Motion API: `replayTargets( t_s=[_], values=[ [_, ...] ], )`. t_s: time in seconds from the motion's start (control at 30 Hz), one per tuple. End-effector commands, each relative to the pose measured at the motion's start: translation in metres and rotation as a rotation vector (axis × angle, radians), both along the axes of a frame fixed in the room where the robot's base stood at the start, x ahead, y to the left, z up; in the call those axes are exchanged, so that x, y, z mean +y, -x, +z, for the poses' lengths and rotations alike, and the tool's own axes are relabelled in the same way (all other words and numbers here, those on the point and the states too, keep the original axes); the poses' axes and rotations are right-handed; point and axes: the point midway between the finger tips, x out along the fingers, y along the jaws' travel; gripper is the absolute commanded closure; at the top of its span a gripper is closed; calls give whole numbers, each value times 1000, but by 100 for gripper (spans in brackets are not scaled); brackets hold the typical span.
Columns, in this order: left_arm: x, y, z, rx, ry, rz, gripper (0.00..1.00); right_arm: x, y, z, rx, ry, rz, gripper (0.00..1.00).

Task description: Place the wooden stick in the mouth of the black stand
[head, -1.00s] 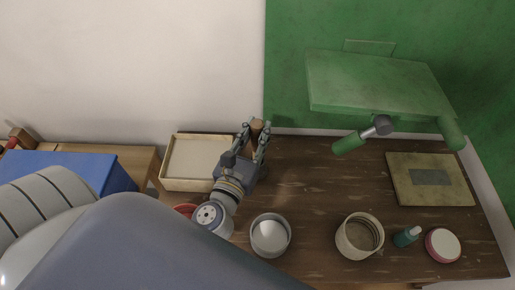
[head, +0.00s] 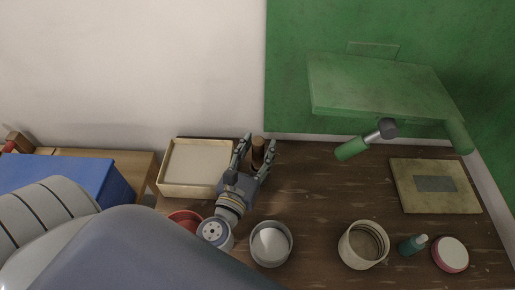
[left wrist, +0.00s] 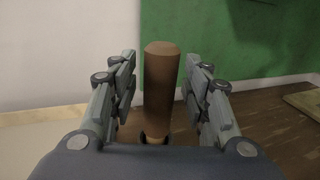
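The wooden stick (head: 258,148) stands upright near the back of the dark table, by the green wall. In the left wrist view the stick (left wrist: 161,88) is between my left gripper's fingers, with a gap on both sides. My left gripper (head: 259,146) is open around it; it also shows in the left wrist view (left wrist: 160,88). A dark rim, seemingly the black stand (left wrist: 146,139), shows at the stick's foot; my gripper's palm hides most of it. The stick's lower end appears to be inside this rim. My right gripper is not in view.
A cream tray (head: 163,188) lies left of my gripper. A grey cup (head: 270,245), a beige mug (head: 363,245), a green bottle (head: 412,245) and a pink-sided round tin (head: 450,254) stand along the front.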

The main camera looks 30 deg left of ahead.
Motion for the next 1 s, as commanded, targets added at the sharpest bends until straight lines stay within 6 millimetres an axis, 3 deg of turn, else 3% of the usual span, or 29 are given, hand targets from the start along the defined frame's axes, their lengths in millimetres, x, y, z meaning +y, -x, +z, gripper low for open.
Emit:
replayTargets(
  t_s=[0.37, 0.8, 1.0],
  values=[
    [-1, 6, 1, 2, 0, -1, 56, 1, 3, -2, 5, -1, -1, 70],
    [-11, 81, -3, 4, 0, 0, 56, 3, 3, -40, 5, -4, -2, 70],
    [-15, 107, -1, 3, 0, -1, 56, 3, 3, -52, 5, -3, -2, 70]
  ],
)
